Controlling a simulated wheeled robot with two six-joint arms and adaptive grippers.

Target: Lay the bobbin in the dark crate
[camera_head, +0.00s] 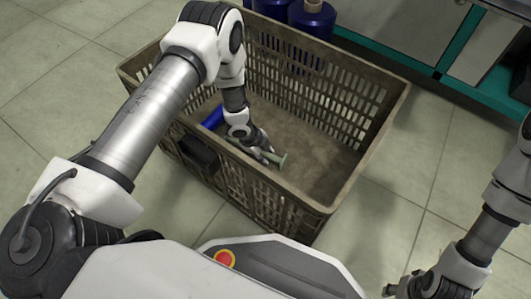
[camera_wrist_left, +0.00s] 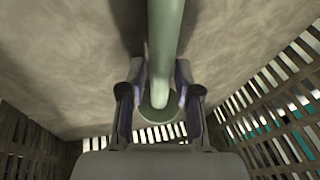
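The bobbin (camera_head: 279,159) is pale green, with a shaft and a round flange. In the left wrist view the bobbin (camera_wrist_left: 165,40) runs from the top edge down between the fingers. My left gripper (camera_head: 265,153) reaches down inside the dark crate (camera_head: 378,135), near its front wall. The left gripper (camera_wrist_left: 160,85) appears shut on the bobbin, one finger on each side. The bobbin is over the crate floor; I cannot tell whether it touches. My right gripper (camera_head: 402,289) is at the bottom edge, partly cut off, away from the crate.
A blue item (camera_head: 213,117) shows inside the crate at the left, partly hidden by my arm. Blue thread spools (camera_head: 312,20) stand behind the crate's back wall. A teal-edged cabinet (camera_head: 400,30) is at the back right. The crate floor to the right is clear.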

